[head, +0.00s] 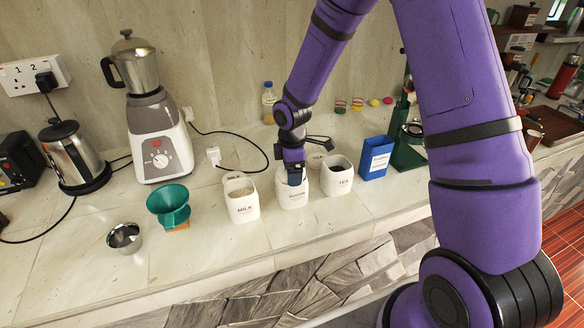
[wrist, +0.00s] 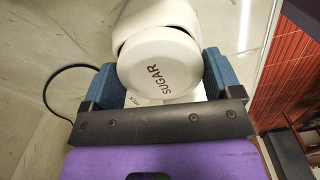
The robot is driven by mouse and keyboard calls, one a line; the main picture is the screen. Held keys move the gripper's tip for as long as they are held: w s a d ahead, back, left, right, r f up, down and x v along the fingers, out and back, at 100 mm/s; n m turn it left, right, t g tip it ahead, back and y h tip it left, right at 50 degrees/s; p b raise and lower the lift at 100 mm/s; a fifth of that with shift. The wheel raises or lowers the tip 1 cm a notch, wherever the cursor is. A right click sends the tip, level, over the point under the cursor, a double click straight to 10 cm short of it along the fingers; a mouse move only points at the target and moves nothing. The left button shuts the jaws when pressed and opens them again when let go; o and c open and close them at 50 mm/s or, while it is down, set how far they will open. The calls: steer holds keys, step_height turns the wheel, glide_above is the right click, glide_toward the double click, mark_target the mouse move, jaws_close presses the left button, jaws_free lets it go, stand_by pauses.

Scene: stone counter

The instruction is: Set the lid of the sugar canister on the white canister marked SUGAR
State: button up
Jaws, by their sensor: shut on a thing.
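In the head view, the white canister (head: 291,196) stands between the MILK and TEA canisters; the print on its front is too small to read surely. My gripper (head: 294,178) points down at its mouth and hides part of its rim. In the wrist view, my gripper (wrist: 160,72) has its blue fingers on either side of a round white lid (wrist: 158,62) marked SUGAR and is shut on it. A white canister body (wrist: 155,14) shows behind the lid, with a dark gap along the lid's upper edge. Whether the lid rests on the rim is unclear.
The open MILK canister (head: 242,203) stands close on the left, the open TEA canister (head: 337,180) close on the right. A blue box (head: 375,158) is farther right. A green dripper (head: 170,206), steel cup (head: 124,238) and blender (head: 158,140) stand left. The counter's front strip is clear.

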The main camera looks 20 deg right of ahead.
steer(key=o, duration=0.7)
steer(key=shift+r, duration=5.55)
